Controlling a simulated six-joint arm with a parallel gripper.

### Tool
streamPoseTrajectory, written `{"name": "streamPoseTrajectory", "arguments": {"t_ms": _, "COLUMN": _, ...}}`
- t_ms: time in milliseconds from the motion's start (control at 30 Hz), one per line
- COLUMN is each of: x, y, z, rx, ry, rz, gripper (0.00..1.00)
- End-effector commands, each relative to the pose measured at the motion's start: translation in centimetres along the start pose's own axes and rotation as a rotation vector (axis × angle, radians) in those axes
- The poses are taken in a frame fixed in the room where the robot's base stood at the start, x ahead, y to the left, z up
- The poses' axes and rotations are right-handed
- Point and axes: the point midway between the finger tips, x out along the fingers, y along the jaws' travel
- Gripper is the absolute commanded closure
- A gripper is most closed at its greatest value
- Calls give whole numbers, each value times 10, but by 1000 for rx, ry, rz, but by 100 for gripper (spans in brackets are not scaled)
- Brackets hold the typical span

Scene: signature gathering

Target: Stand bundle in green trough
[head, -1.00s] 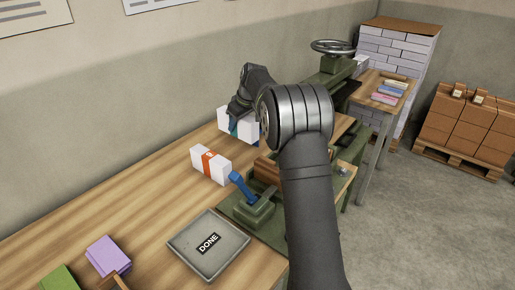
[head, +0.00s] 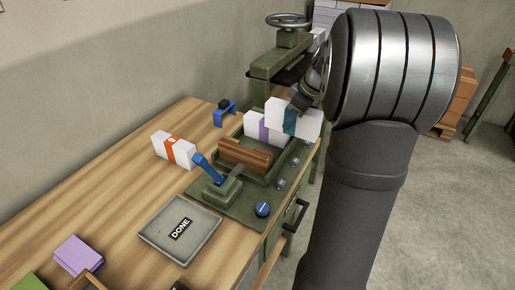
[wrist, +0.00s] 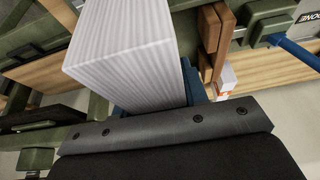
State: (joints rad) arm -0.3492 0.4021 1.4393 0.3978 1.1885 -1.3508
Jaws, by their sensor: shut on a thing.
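My gripper (head: 301,104) is shut on a white paper bundle with a teal band (head: 306,116), at the back right end of the green trough (head: 245,140). In the wrist view the same bundle (wrist: 130,62) shows its ridged page edges beyond the dark jaw plate (wrist: 165,130). A white bundle with a purple band (head: 254,126) stands in the trough, just left of the held one. The held bundle's lower edge is partly hidden, so I cannot tell whether it touches the trough floor.
A brown wooden block (head: 245,153) and a blue-handled lever (head: 206,168) are at the trough's front. An orange-banded bundle (head: 174,150) stands on the table to the left. A grey DONE tray (head: 180,228) lies nearer. A green press (head: 280,65) stands behind.

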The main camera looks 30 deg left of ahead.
Motion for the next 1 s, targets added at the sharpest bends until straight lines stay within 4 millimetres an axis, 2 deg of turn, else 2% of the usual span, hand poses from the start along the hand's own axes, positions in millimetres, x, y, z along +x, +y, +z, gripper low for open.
{"name": "streamPoseTrajectory", "arguments": {"t_ms": 133, "x": 14, "y": -4, "z": -8, "rx": -4, "ry": 1, "rz": -3, "gripper": 94}}
{"name": "streamPoseTrajectory", "arguments": {"t_ms": 400, "x": 72, "y": -10, "z": -51, "rx": -6, "ry": 0, "rz": -3, "gripper": 94}}
{"name": "streamPoseTrajectory", "arguments": {"t_ms": 600, "x": 100, "y": -12, "z": -72, "rx": -2, "ry": 1, "rz": -1, "gripper": 94}}
{"name": "streamPoseTrajectory", "arguments": {"t_ms": 833, "x": 113, "y": -13, "z": -74, "rx": 0, "ry": 1, "rz": 0, "gripper": 94}}
{"name": "streamPoseTrajectory", "arguments": {"t_ms": 1000, "x": 136, "y": -13, "z": -64, "rx": 0, "ry": -1, "rz": -1, "gripper": 94}}
